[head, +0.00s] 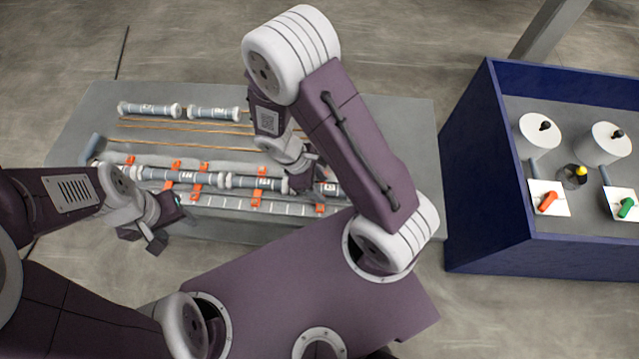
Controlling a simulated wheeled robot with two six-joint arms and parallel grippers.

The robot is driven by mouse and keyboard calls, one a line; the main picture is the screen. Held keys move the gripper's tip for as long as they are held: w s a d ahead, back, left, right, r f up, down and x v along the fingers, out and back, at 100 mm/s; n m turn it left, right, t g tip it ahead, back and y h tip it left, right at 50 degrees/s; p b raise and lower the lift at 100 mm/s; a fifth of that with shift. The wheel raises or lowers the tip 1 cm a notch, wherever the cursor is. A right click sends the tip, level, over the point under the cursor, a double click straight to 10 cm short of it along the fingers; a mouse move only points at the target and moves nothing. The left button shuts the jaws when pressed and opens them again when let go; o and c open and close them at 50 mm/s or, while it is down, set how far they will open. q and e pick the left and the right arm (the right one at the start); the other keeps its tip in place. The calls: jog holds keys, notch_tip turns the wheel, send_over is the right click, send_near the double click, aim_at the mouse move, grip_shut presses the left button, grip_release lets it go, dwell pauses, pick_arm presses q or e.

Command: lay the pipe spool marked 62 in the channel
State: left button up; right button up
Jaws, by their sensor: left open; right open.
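Grey-blue pipe spools with white labels and pale end flanges lie in a row in the channel (220,203) along the table's near side: one at left (155,174), one in the middle (264,183), and one at right (328,188), partly hidden by my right gripper. Two more spools lie at the back, a longer one (149,109) and a shorter one (213,113). The label numbers are too small to read surely, so I cannot tell which is 62. My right gripper (304,184) is open at the row's right end. My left gripper (143,238) is open and empty, nearer than the channel.
Orange clamps (257,199) stand along both sides of the row. Thin copper-coloured rods (180,125) lie between the back spools and the row. The grey table (410,125) is bare at right. A blue-walled bench (500,175) with white cylinders and coloured handles stands at right.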

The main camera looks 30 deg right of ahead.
jog(key=p+v, duration=0.1)
jog(key=v, duration=0.8)
dwell(0.5)
jog(key=s+d+r+m+t+y, duration=0.1)
jog(key=d+r+m+t+y, duration=0.2)
jog(key=m, duration=0.9)
jog(key=shift+s+d+r+y, duration=0.4)
jog(key=shift+r+y, duration=0.1)
jog(key=shift+r, duration=0.2)
